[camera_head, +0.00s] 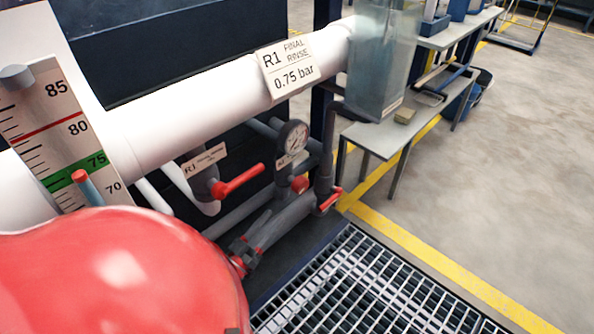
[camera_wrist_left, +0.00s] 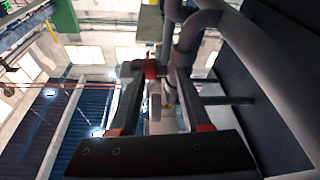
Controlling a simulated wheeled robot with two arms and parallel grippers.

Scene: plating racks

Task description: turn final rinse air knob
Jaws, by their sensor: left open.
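The final rinse air knob is likely the small round red knob (camera_head: 300,184) below the pressure gauge (camera_head: 293,137), under the white pipe labelled R1 FINAL RINSE 0.75 bar (camera_head: 287,68). My left gripper (camera_head: 268,220) is low and to the left of this knob, its dark fingers pointing toward the valves. In the left wrist view, my gripper's fingers (camera_wrist_left: 153,72) are open. A red part (camera_wrist_left: 150,68) shows between the fingertips, close to the left one; I cannot tell which handle it is or whether it touches. My right gripper is out of view.
A red lever valve (camera_head: 238,181) is left of the knob and another red handle (camera_head: 330,199) is right of it. A level scale (camera_head: 58,135) stands at left. Floor grating (camera_head: 370,290) lies below. A grey table (camera_head: 385,138) stands behind.

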